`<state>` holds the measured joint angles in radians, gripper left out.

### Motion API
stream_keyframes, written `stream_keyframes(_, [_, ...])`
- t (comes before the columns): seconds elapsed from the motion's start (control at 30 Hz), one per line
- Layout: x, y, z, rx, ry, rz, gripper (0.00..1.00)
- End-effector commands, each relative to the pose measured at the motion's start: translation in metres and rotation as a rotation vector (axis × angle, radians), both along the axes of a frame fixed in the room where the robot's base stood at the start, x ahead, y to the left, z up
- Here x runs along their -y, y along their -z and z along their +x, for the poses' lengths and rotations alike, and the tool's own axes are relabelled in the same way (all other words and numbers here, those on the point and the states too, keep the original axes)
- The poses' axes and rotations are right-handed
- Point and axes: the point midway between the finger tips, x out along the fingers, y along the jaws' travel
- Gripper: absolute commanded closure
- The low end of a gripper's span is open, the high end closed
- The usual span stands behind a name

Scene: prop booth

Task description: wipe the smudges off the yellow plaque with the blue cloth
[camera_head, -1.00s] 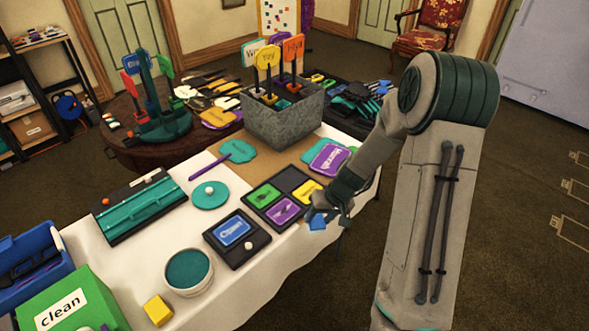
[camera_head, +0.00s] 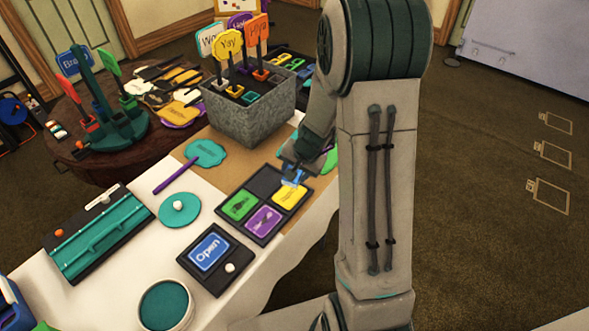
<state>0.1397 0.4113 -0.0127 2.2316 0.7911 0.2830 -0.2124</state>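The yellow plaque (camera_head: 290,197) lies in the right compartment of a dark tray (camera_head: 248,239), beside a green plaque (camera_head: 239,205) and a purple plaque (camera_head: 263,221). Dark marks show on its face; I cannot tell lettering from smudges at this size. My gripper (camera_head: 294,173) is low over the upper edge of the yellow plaque, with the blue cloth (camera_head: 293,179) held at its fingertips. The cloth covers that edge and looks to be touching it or just above it. My forearm hides the area to the right.
A grey bin (camera_head: 243,122) of upright signs stands close behind the tray.

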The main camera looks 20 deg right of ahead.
Motion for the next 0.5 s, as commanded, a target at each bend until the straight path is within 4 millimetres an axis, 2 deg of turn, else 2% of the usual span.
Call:
stream_keyframes(0.17, [0.000,0.008,0.000,0.001,0.022,0.003,0.91])
stream_keyframes(0.5, [-0.002,0.038,0.000,0.001,0.012,0.003,0.91])
